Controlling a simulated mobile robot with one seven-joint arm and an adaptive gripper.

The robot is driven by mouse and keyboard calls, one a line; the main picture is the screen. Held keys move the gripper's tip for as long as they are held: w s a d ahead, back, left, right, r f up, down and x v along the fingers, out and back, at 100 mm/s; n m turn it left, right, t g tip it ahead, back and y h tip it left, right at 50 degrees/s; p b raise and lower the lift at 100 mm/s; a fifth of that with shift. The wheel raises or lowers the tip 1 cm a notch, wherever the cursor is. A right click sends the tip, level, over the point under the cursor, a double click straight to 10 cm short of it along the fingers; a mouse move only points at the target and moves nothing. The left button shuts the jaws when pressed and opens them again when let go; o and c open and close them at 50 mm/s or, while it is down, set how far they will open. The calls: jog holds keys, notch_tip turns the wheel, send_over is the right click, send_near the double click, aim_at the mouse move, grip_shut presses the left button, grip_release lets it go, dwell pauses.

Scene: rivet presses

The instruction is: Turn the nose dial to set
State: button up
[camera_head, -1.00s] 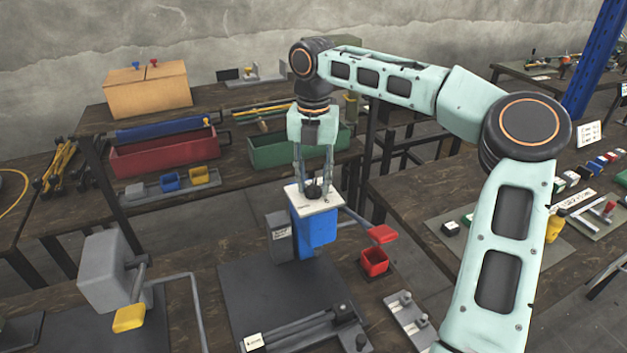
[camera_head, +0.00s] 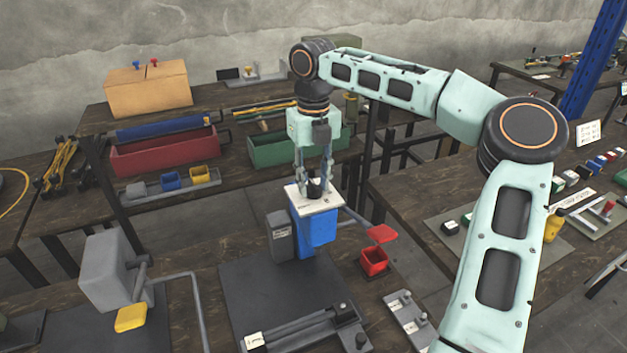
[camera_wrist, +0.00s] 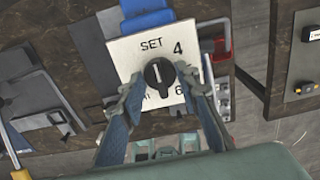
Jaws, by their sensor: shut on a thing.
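The nose dial (camera_wrist: 158,73) is a round black knob with a white line, on a white plate (camera_wrist: 125,52) marked SET, 4 and 6; another mark is partly hidden. In the wrist view the line points roughly toward SET. The plate (camera_head: 300,193) tops the blue press (camera_head: 320,228) in the head view. My gripper (camera_wrist: 158,84) is shut on the dial, a finger on either side. In the head view my gripper (camera_head: 313,188) points straight down over the plate, and its fingers partly hide the dial.
A red pad (camera_head: 382,233) on a lever and a red bin (camera_head: 374,262) stand right of the press. A grey press with a yellow pad (camera_head: 131,318) is at the left. Red (camera_head: 165,155) and green (camera_head: 270,152) trays lie behind. The dark mat in front has some bare room.

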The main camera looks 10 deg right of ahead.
aim_at(314, 184)
dwell(0.4)
jog(key=o, duration=1.2)
jog(key=shift+c, duration=0.2)
notch_tip(314, 184, up, 12)
jog(key=shift+s+d, duration=0.1)
